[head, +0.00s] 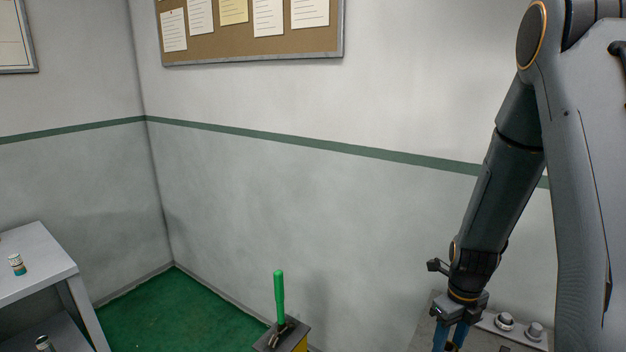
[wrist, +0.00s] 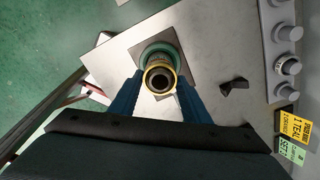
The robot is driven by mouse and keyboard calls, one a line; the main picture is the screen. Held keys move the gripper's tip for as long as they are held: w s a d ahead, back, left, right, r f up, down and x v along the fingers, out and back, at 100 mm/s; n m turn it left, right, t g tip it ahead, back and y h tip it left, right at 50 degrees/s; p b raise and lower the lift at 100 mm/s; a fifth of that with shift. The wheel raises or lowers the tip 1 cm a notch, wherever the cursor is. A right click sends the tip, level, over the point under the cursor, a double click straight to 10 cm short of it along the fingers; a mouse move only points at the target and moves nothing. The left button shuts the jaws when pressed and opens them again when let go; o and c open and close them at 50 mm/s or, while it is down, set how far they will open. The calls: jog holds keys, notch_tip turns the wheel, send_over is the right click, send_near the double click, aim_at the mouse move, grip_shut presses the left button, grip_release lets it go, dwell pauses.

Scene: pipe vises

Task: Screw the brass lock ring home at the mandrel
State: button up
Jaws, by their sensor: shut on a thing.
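The brass lock ring (wrist: 149,81) is between the blue fingers of my gripper (wrist: 160,80) in the wrist view, seen nearly end-on with a dark round centre. My gripper is shut on it.
The grey bench top (wrist: 110,68) carries a small black part (wrist: 233,86) right of the collar. A rail with several round knobs (wrist: 290,67) and yellow (wrist: 287,116) and green (wrist: 292,152) labels lies along the right.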

jog(key=m, duration=0.5)
jog(key=shift+m, duration=0.3)
jog(key=o, duration=1.1)
